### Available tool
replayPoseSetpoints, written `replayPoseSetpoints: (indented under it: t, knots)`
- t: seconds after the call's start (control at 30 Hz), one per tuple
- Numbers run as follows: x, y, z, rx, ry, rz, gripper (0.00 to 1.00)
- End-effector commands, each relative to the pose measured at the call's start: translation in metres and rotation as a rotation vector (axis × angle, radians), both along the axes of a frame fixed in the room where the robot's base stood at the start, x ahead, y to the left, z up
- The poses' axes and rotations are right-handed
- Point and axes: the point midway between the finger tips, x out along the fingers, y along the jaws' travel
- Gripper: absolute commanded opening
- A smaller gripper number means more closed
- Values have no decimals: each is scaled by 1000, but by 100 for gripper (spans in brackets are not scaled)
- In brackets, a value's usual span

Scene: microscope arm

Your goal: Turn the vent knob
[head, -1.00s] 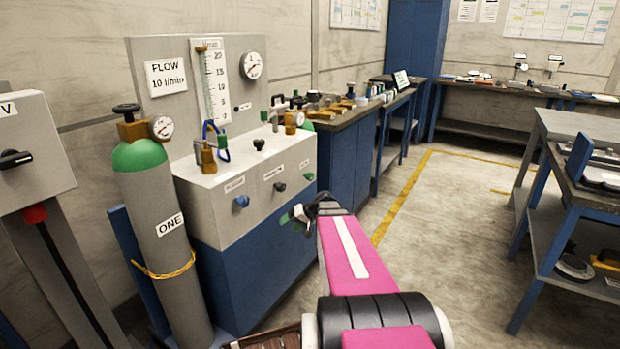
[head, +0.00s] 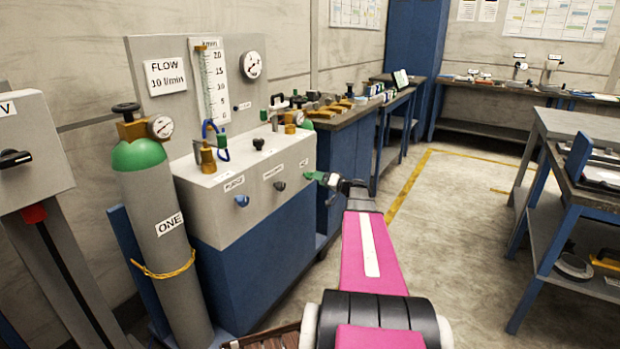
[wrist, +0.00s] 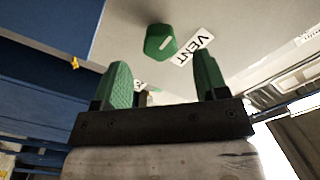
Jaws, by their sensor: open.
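The vent knob (wrist: 160,42) is a green knob with a white mark, on the pale panel in the wrist view, beside a white label reading VENT (wrist: 194,46). My gripper (wrist: 165,68) is open, with one green finger on each side of the picture. The knob appears beyond the fingertips, roughly in line with the gap, and nothing is between the pads. In the head view my gripper (head: 328,180) is at the right end of the grey panel's front face (head: 262,205). There the knob is hard to tell from the green fingers.
A blue knob (head: 241,200) and a dark knob (head: 280,186) are further left on the panel. A gas cylinder (head: 165,230) with a green top stands at the left. A blue-framed bench (head: 575,200) is on the right, with clear floor (head: 450,240) between.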

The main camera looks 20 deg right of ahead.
Motion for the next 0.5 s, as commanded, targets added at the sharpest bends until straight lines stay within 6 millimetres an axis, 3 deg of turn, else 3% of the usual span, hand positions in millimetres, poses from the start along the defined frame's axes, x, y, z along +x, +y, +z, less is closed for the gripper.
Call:
replayPoseSetpoints:
  t: [0.2, 0.5]
  knots:
    - [29, 22, 0, 0, 1, 2, 67]
    - [44, 35, 0, 0, 1, 1, 67]
